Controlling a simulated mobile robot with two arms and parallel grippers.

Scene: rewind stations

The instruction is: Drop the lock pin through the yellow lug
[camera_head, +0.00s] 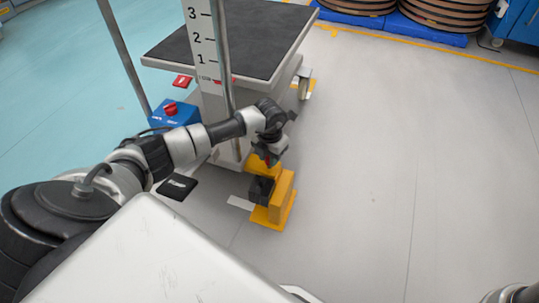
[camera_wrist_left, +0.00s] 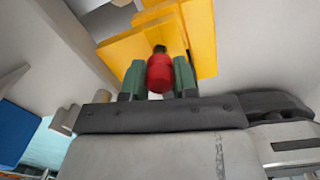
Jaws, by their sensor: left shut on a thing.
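My left gripper (camera_head: 268,160) is low beside the cart, above and behind the yellow lug (camera_head: 284,192). In the left wrist view, the green fingers of the left gripper (camera_wrist_left: 159,80) are shut on the red head of the lock pin (camera_wrist_left: 159,76). A short dark end of the pin shows beyond the red head. The yellow lug's plates (camera_wrist_left: 202,35) fill the space behind the pin. I cannot tell whether the pin's tip is in a hole.
A dark-topped cart (camera_head: 240,42) stands behind the lug, with a numbered post (camera_head: 200,45) at its side. A dark block (camera_head: 261,190) sits against the lug. A blue box with a red button (camera_head: 170,110) is to the left. Floor at right is clear.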

